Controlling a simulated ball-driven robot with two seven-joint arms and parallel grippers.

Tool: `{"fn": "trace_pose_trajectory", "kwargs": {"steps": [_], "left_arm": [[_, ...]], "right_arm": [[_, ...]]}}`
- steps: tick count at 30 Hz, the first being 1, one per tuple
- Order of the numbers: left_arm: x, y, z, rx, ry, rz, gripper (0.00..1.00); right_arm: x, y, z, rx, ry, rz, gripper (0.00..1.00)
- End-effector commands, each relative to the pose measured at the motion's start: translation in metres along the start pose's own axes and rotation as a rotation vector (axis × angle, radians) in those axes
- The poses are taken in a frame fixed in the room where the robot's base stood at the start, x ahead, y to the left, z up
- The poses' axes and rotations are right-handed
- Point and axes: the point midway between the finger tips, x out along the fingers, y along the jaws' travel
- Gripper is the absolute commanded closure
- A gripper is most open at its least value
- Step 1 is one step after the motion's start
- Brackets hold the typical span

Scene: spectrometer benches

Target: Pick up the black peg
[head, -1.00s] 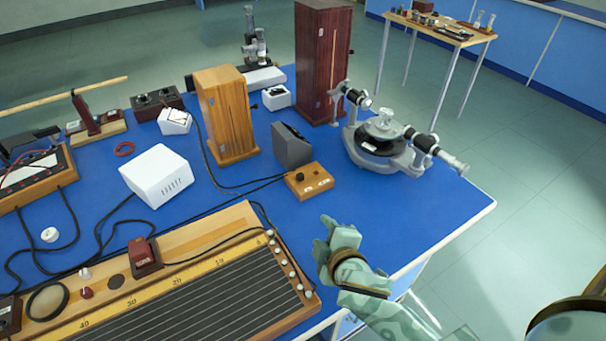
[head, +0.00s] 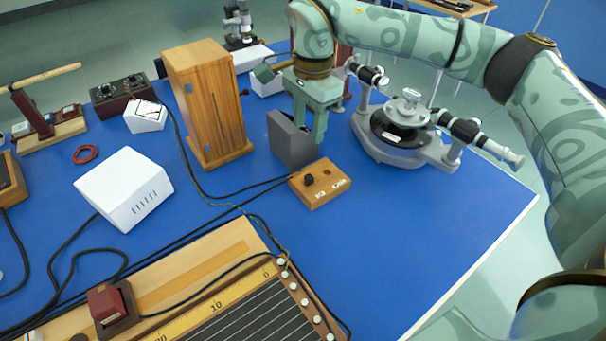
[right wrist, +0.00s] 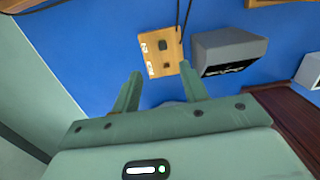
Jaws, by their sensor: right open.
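The black peg (head: 308,180) stands upright in a small wooden block (head: 335,190) on the blue bench top. It also shows as a dark spot on the block in the right wrist view (right wrist: 163,43). A dark hole is beside it in the block. My right gripper (head: 309,135) is open and empty, pointing down behind the block and above it, close to the grey wedge-shaped box. In the right wrist view its fingertips (right wrist: 161,72) are apart, with the block beyond them. My left gripper is not in view.
The grey box (head: 290,140) stands right behind the block. A wooden cabinet (head: 205,105) is to the left and a grey spectrometer (head: 405,130) to the right. Black cables (head: 235,195) run to the block. Bare blue bench lies right of the block.

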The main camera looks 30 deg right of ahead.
Motion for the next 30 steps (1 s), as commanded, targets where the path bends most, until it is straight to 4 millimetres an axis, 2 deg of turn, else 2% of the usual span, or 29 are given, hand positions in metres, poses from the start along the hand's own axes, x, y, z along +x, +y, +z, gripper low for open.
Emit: {"fn": "trace_pose_trajectory", "kwargs": {"steps": [1,4,12,15,23,30], "left_arm": [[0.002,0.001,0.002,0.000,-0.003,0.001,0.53],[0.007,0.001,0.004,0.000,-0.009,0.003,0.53],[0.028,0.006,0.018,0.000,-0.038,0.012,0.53],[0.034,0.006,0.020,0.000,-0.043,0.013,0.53],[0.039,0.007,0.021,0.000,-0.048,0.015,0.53],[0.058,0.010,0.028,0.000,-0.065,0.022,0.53]], "right_arm": [[-0.003,0.000,-0.010,0.014,0.029,0.006,0.56],[0.006,0.002,-0.017,0.026,0.051,0.017,0.56],[0.073,0.003,-0.019,0.023,0.048,0.019,0.56],[0.091,0.003,-0.019,0.023,0.047,0.018,0.56],[0.109,0.002,-0.018,0.023,0.047,0.014,0.56],[0.149,-0.002,-0.014,0.022,0.046,0.018,0.56]]}}
